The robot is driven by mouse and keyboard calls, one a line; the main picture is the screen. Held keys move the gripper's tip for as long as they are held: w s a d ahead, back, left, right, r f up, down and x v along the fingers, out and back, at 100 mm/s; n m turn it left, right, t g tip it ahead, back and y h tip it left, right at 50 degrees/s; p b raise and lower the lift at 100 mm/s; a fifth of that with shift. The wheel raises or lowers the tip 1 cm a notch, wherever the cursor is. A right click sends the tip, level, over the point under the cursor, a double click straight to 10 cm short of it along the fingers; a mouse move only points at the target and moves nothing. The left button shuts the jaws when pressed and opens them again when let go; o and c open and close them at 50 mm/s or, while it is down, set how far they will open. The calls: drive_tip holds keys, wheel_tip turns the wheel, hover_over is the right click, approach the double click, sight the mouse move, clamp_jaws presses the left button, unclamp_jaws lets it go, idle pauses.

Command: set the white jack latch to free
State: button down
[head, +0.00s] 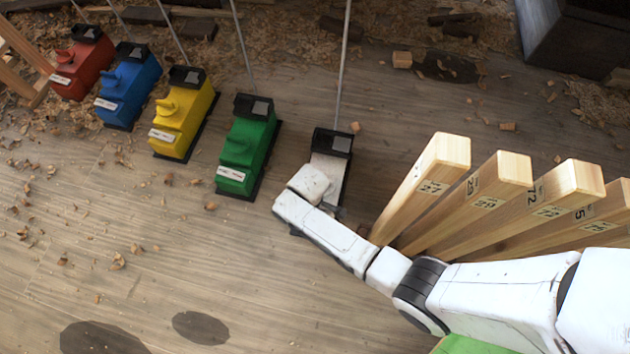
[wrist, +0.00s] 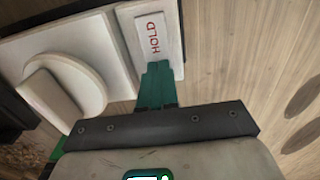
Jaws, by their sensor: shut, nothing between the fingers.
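The white jack (head: 333,170) stands on the floor in the head view, right of the green jack, partly hidden by my arm. In the wrist view its white face (wrist: 112,48) fills the upper left. The latch, a round white knob with a raised grip bar (wrist: 48,98), is left of a plate reading HOLD (wrist: 153,38) in red. My gripper (wrist: 156,72) is shut and empty. Its green fingertips appear just below the HOLD lettering, right of the knob. I cannot tell whether they touch the plate. The head view hides the fingers.
Green (head: 245,150), yellow (head: 183,115), blue (head: 130,85) and red (head: 83,65) jacks stand in a row to the left. Thin rods rise from the jacks. Numbered wooden planks (head: 430,175) stand close on the right. Open floor (head: 200,270) lies in front, with wood chips.

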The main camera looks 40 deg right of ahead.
wheel_tip(320, 180, up, 7)
drive_tip(key=p, duration=0.6)
drive_tip(key=shift+f+p, duration=0.1)
drive_tip(key=shift+p, duration=0.3)
idle(0.3)
